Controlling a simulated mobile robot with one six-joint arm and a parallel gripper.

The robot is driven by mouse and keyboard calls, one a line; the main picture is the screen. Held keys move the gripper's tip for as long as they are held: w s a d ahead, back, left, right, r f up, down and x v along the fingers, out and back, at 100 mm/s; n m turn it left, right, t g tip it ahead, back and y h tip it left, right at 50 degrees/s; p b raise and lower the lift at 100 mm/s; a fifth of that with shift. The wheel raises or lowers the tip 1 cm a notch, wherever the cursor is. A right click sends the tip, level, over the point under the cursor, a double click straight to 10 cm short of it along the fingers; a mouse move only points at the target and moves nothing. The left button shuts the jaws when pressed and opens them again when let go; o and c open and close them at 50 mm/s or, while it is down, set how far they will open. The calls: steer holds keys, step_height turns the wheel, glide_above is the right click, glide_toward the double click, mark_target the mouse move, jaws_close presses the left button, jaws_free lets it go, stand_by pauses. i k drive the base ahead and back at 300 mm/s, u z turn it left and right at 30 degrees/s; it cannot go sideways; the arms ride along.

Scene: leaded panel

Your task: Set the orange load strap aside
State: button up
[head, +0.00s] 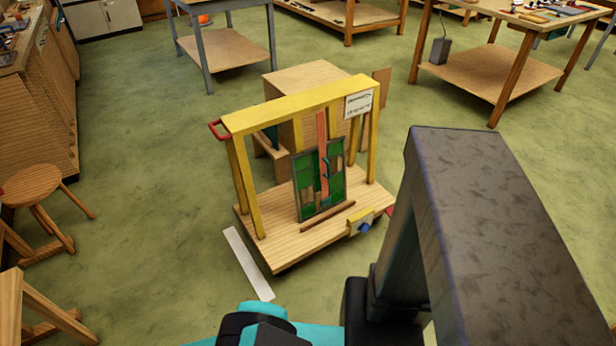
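An orange-red strip that looks like the load strap (322,133) runs upright from near the yellow top beam (290,107) down across the leaded panel (307,180). Small dark marks, perhaps fittings, show on its lower half. I cannot tell how it is fastened. The panel has green and brown panes and stands on a wooden cart (277,240) under the yellow frame. My dark arm link fills the lower right, with teal and black parts of mine at the bottom edge. My gripper's fingers are not in view.
A white strip (247,263) lies on the floor left of the cart. A blue-knobbed yellow block (361,224) sits on the cart's front right. A wooden box (300,78) stands behind the frame. Stools (33,186) stand left; workbenches stand behind. Green floor is free around the cart.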

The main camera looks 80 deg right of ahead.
mark_target(325, 164)
steer(key=u, duration=0.7)
steer(key=k, duration=0.6)
steer(key=u, duration=2.3)
steer(key=k, duration=0.1)
steer(key=z, duration=3.2)
steer(key=i, duration=0.35)
steer(key=z, duration=0.15)
